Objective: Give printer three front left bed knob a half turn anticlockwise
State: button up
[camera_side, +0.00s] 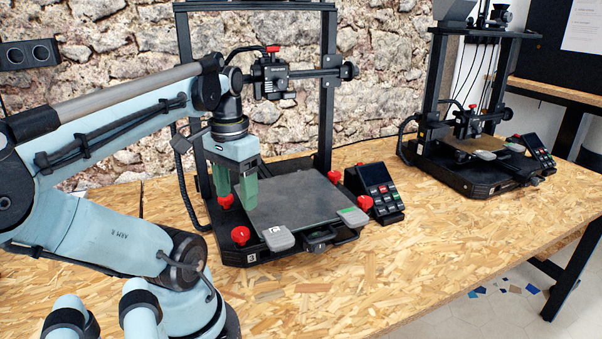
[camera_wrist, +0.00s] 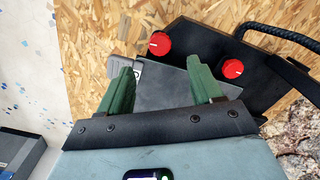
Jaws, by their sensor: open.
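Printer three (camera_side: 258,252), a black frame marked "3", stands in front of my arm in the side view. Its front left bed knob (camera_side: 240,235) is red and stands at the near left corner of the dark bed (camera_side: 296,194). In the wrist view that knob (camera_wrist: 159,43) shows a pale mark and lies beyond my fingertips, near a grey clip (camera_wrist: 120,64). My gripper (camera_side: 236,195) has green fingers, points down and is open and empty. It is above the bed's left edge, behind and above the knob, apart from it. Both fingers also show in the wrist view (camera_wrist: 160,76).
Another left-side red knob (camera_side: 226,201) shows partly behind my fingers; the wrist view shows it too (camera_wrist: 232,69). Red knobs also stand on the bed's right side (camera_side: 365,202). A control panel (camera_side: 375,190) stands at right. A second printer (camera_side: 470,150) is farther right. The table front (camera_side: 350,285) is clear.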

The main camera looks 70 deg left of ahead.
aim_at(241, 231)
notch_tip(241, 231, down, 8)
jog(key=shift+r, duration=0.2)
jog(key=shift+f+n, duration=0.25)
jog(key=shift+n, duration=0.45)
jog(key=shift+m, duration=0.7)
notch_tip(241, 231, up, 13)
jog(key=w+d+r+m+y, duration=0.1)
jog(key=w+d+r+m, duration=0.1)
jog(key=w+d, duration=0.4)
jog(key=w+d+r+m+y, duration=0.1)
jog(key=w+d+r+m, duration=0.1)
jog(key=w+d, duration=0.4)
jog(key=w+m, duration=0.1)
jog(key=w, duration=0.1)
jog(key=shift+w+d+r+m, duration=0.2)
jog(key=shift+w+d+m, duration=0.1)
jog(key=shift+w+d, duration=0.1)
